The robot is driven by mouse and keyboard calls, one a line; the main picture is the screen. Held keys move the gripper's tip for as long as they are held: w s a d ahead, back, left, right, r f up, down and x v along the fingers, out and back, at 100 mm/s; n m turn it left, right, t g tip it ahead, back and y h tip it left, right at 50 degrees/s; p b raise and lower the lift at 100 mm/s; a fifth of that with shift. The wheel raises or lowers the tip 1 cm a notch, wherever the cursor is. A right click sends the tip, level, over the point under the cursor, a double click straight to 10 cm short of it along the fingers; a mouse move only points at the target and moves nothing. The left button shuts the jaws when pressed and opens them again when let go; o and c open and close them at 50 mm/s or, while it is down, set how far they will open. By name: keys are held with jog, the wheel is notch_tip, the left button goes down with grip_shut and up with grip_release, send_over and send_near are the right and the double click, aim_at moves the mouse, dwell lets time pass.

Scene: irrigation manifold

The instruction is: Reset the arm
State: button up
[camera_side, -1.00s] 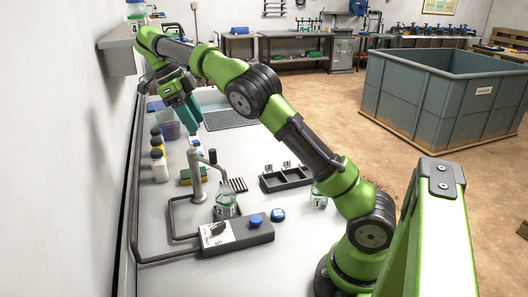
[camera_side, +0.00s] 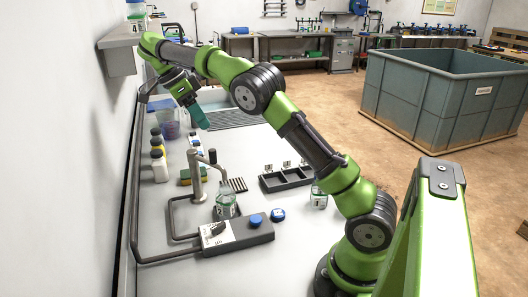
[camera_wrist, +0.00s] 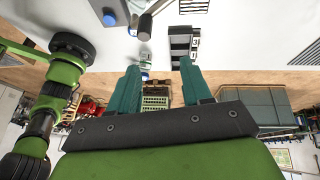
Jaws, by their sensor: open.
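My gripper (camera_side: 200,117) hangs above the far part of the bench in the side view, tilted down to the right. Its two teal fingers show in the wrist view (camera_wrist: 160,80), spread apart with nothing between them. My gripper is clear of the bench and touches nothing that I can see. The bench top (camera_side: 310,220) is pale grey.
A manifold block with a blue knob (camera_side: 255,221) and a jar (camera_side: 225,205) stand on the bench, beside a metal post (camera_side: 197,178). A black tray (camera_side: 285,179) lies to the right. Several bottles (camera_side: 160,165) stand by the wall. A shelf (camera_side: 117,50) juts from the wall.

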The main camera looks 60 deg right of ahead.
jog(key=s+a+f+n+t+y, duration=0.1)
jog(key=s+a+n+t+y, duration=0.1)
jog(key=s+a+n+t, duration=0.4)
jog(key=s+a+f+n+t+y, duration=0.1)
jog(key=s+a+n+t, duration=0.4)
jog(key=s+n, duration=1.1)
jog(key=a+y, duration=0.1)
jog(key=a, duration=0.2)
jog(key=shift+a+t+y, duration=0.3)
jog(key=shift+t+y, duration=0.1)
